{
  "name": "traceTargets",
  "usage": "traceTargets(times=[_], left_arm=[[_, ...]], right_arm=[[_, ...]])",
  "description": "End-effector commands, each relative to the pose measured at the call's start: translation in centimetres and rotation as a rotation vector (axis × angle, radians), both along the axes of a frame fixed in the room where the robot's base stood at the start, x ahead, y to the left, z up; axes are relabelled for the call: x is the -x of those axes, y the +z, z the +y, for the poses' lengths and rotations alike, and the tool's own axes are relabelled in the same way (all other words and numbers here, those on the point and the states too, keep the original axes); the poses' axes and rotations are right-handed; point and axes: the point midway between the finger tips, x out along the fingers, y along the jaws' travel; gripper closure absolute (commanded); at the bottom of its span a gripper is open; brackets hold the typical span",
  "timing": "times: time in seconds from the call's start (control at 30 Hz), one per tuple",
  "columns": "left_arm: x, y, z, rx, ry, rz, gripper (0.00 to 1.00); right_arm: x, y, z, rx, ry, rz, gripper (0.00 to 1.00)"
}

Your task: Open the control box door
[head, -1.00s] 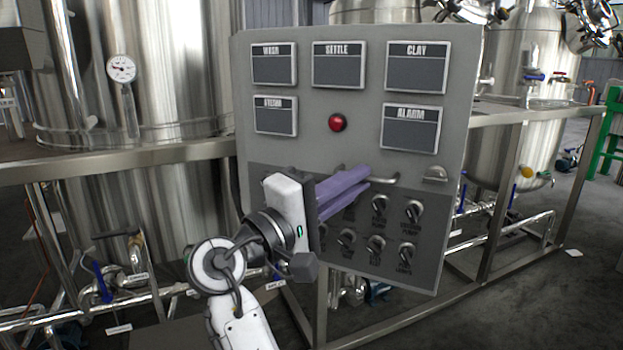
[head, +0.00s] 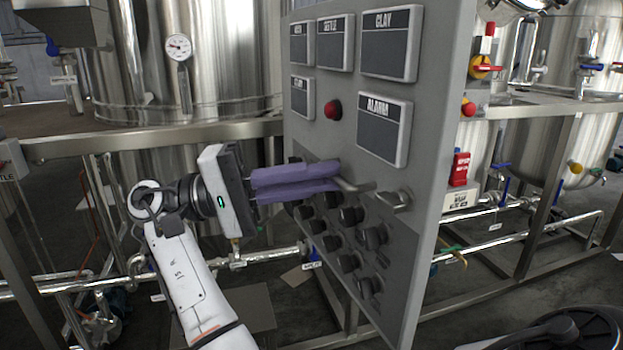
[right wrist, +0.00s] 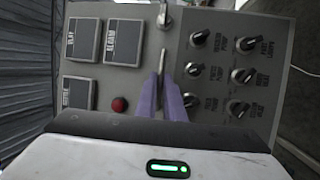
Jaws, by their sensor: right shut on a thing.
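The grey control box door (head: 435,60) has display plates, a red light and several black knobs on its face. It stands swung out at an angle, its right edge nearer me. My right gripper (head: 336,178), with purple fingers, is shut on the door's bar handle (head: 358,187) from the left. In the right wrist view the handle (right wrist: 162,62) runs between the fingertips (right wrist: 161,92). A small latch (head: 394,200) sits right of the handle. My left gripper is not in view.
A red and yellow switch (head: 482,67) and a red part (head: 460,168) show past the door's right edge. A steel tank (head: 230,60) and a frame rail (head: 150,138) stand behind my right arm. Pipes run low along the frame.

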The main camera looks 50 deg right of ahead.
Motion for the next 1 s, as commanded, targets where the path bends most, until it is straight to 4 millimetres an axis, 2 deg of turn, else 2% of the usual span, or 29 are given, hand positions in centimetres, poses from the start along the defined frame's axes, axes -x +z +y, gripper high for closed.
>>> traceTargets(times=[0.4, 0.43, 0.53, 0.8, 1.0], left_arm=[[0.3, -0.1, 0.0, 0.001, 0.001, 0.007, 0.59], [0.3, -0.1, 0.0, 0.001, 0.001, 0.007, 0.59], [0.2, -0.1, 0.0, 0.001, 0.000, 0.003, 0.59], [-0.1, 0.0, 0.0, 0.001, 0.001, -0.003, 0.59], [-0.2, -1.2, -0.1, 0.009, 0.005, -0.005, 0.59]], right_arm=[[0.0, 0.1, -0.1, 0.001, -0.011, 0.000, 1.00], [0.0, 0.1, -0.1, 0.001, -0.010, 0.001, 0.88], [0.0, 0.1, 0.0, 0.001, -0.010, 0.000, 0.73], [0.0, 0.0, 0.0, 0.000, -0.010, 0.000, 0.73], [0.1, -0.8, 0.5, -0.002, -0.028, -0.001, 0.73]])
